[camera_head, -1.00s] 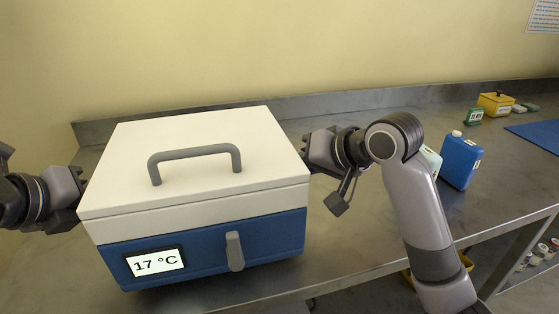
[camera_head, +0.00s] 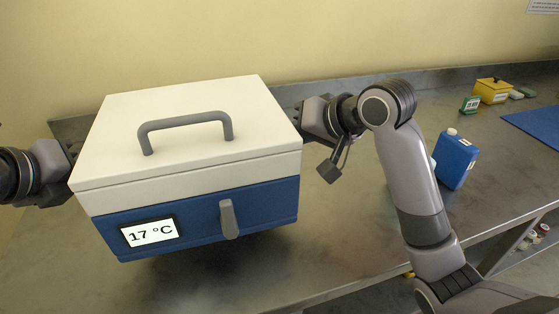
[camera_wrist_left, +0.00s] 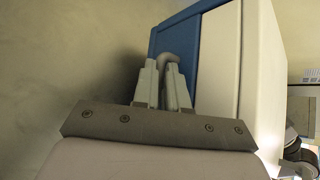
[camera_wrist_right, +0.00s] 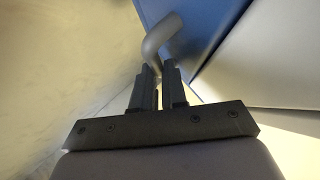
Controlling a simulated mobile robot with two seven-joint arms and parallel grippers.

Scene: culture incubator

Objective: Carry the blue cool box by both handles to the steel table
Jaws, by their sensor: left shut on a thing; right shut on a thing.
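The blue cool box (camera_head: 200,215) has a white lid with a grey top handle, a front latch and a display reading 17 °C. It hangs between my two grippers above the steel table (camera_head: 330,240), with a shadow under it. My left gripper (camera_head: 72,155) is at its left side; in the left wrist view its fingers (camera_wrist_left: 165,85) are shut on a grey side handle (camera_wrist_left: 172,62). My right gripper (camera_head: 300,118) is at its right side; in the right wrist view its fingers (camera_wrist_right: 160,85) are shut on the other side handle (camera_wrist_right: 158,38). The box is roughly level.
A blue bottle (camera_head: 456,158) with a white cap stands on the table to the right. Behind it are a green-labelled item (camera_head: 469,105), a yellow box (camera_head: 493,91) and a blue mat (camera_head: 535,124). The wall and the table's raised back edge lie behind the box.

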